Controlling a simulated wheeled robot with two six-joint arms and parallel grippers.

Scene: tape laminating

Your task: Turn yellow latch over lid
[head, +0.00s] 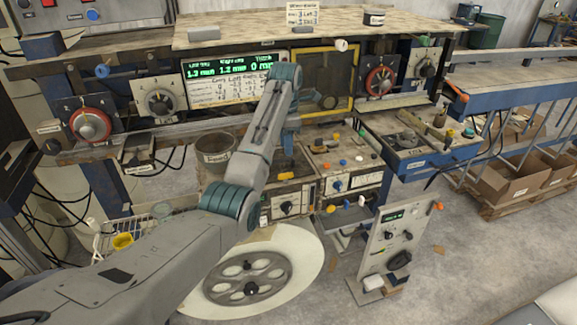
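A yellow-framed dark panel (352,79), which looks like the lid, stands upright in the middle of the console. My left arm reaches up from the lower left and bends down at the wrist in front of the panel's left edge. My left gripper (287,150) is mostly hidden behind the forearm, above the left worktop unit. Its fingers cannot be made out. My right gripper is out of view.
A display (228,75) with green digits is left of the panel. Red dials (90,124) (379,81) flank both. A grey bucket (214,153) stands left of the forearm. A large reel (249,282) lies below. A blue drawer (417,150) juts out at right. Open floor is at lower right.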

